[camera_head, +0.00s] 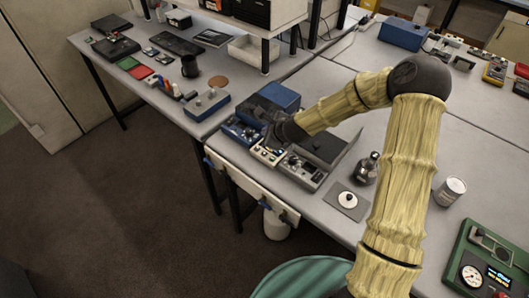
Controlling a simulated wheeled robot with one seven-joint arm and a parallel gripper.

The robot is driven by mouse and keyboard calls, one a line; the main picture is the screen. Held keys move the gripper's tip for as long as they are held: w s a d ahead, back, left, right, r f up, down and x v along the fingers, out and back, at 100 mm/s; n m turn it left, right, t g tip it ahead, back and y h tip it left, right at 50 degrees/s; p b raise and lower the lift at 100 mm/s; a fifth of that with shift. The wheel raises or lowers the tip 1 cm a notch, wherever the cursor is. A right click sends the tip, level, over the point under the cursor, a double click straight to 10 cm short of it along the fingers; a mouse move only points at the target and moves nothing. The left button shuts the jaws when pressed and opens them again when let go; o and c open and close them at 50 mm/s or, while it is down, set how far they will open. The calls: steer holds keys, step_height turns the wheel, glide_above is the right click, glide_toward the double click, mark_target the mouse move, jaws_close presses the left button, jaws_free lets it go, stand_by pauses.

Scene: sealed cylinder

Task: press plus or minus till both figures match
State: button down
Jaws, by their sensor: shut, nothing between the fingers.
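My arm reaches from the right to the bench's left part. My gripper (271,143) is a small dark shape over a small beige box (262,156) near the front edge. The box has small controls and a tiny lit spot. The fingers look closed and empty; I cannot tell whether they touch the box. I cannot make out plus or minus marks or any figures on it. A green panel (462,245) with a round gauge (471,276) and a lit blue display (498,276) stands at the lower right; its figures are too small to read.
A blue device (240,132) is left of the gripper, with a blue case (270,98) behind. A grey device (306,170) is close on the right. A dark bottle (367,168), a white disc on a plate (347,199) and a can (450,190) stand farther right.

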mark_target(264, 154)
steer(key=shift+r, duration=0.45)
steer(key=shift+f, duration=0.15)
step_height(264, 154, down, 9)
steer(key=b, duration=0.6)
steer(key=shift+r+b, duration=0.2)
steer(key=shift+b, duration=0.15)
stand_by(1.4)
steer(key=shift+f+b, duration=0.35)
steer(key=shift+f, duration=0.05)
steer(key=shift+f+b, duration=0.35)
stand_by(0.6)
steer(key=shift+r, duration=0.1)
steer(key=shift+r+p, duration=0.55)
steer(key=shift+r, duration=0.15)
